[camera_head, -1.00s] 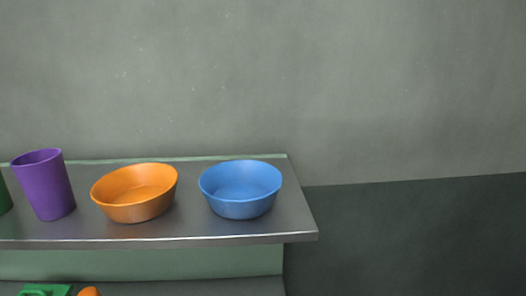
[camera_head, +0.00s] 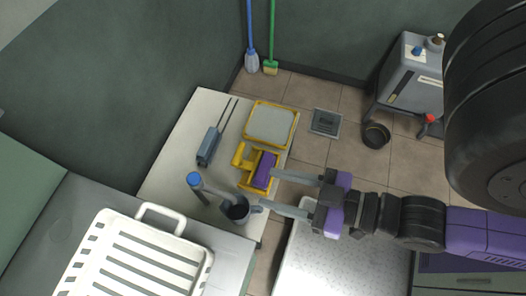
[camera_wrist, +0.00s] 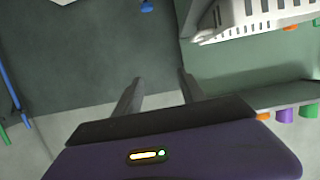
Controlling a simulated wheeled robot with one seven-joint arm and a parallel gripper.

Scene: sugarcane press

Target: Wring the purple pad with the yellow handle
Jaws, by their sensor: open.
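The purple pad (camera_head: 264,170) sits in a yellow frame on the near right edge of a pale counter in the head view. The yellow handle (camera_head: 241,156) stands at the left of the pad, joined to that frame. My gripper (camera_head: 269,189) reaches in from the right with its two long grey fingers spread. The upper fingertip appears close to the pad's right end; contact cannot be told.
A yellow-rimmed tray (camera_head: 270,126) lies behind the pad. A white rack (camera_head: 140,258) fills the near left.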

